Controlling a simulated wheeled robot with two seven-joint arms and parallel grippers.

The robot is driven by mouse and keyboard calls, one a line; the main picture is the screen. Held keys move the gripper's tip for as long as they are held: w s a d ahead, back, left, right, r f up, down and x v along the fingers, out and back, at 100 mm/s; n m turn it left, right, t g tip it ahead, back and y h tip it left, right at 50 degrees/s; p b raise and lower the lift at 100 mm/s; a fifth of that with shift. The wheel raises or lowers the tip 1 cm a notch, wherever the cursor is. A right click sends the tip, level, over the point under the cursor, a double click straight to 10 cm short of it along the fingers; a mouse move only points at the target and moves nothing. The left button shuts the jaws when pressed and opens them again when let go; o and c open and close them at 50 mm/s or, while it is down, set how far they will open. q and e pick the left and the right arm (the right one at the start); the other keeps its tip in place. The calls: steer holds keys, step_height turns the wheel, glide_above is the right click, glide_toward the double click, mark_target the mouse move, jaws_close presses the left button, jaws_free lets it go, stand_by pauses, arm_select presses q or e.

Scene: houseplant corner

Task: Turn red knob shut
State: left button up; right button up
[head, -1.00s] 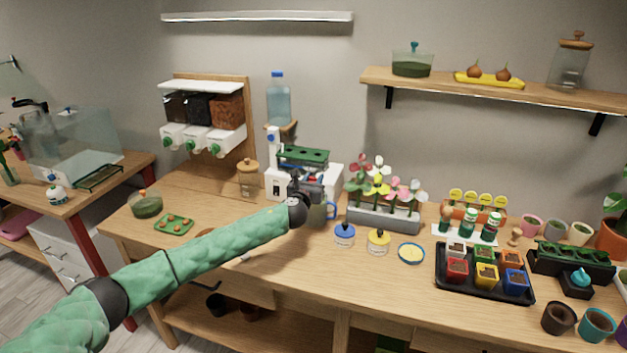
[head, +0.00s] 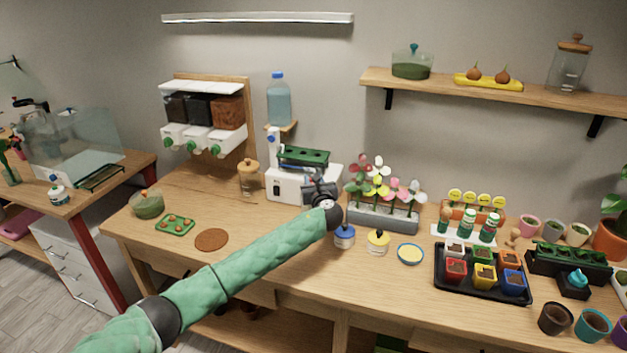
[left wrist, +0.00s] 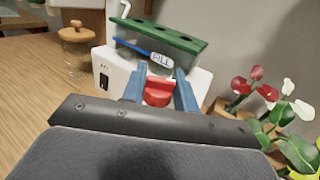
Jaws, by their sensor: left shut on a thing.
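The red knob (left wrist: 157,92) shows in the left wrist view on the front of the white unit (left wrist: 106,72), below its clear tank with a green tray (left wrist: 165,38) on top. My left gripper (left wrist: 160,88) has its two blue fingers on either side of the knob and is shut on it. In the head view the white unit (head: 288,187) stands at the back of the bench, and my left gripper (head: 312,190) is at its right front side. There the gripper hides the knob. I cannot tell the knob's exact turn angle. My right gripper is in neither view.
Right of the unit stands a planter of flowers (head: 385,215). A blue-lidded jar (head: 344,236) and a yellow-lidded jar (head: 378,242) are close to my left forearm. A corked jar (head: 249,180) stands left of the unit.

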arm_select(q)
steer(key=n+g+y, duration=0.1)
steer(key=n+y, duration=0.1)
steer(key=y, duration=0.1)
steer(key=n+g+y+b, duration=0.1)
steer(key=n+g+y, duration=0.1)
steer(key=y, duration=0.1)
steer(key=shift+d+f+n+y, duration=0.1)
steer(key=shift+d+n+y, duration=0.05)
steer(key=shift+n+y, duration=0.15)
steer(key=shift+n+g+y, duration=0.5)
steer(key=shift+y, duration=0.1)
steer(key=shift+n+g+y+b, duration=0.35)
steer(key=shift+n+g+y, duration=0.05)
steer(key=shift+y, duration=0.1)
steer(key=n+g+y+b, duration=0.1)
steer(key=n+g+y, duration=0.1)
steer(key=g, duration=0.1)
steer(key=n+g+y+b, duration=0.2)
steer(key=n+g, duration=0.1)
steer(key=g, duration=0.1)
steer(key=shift+n+g+b, duration=0.3)
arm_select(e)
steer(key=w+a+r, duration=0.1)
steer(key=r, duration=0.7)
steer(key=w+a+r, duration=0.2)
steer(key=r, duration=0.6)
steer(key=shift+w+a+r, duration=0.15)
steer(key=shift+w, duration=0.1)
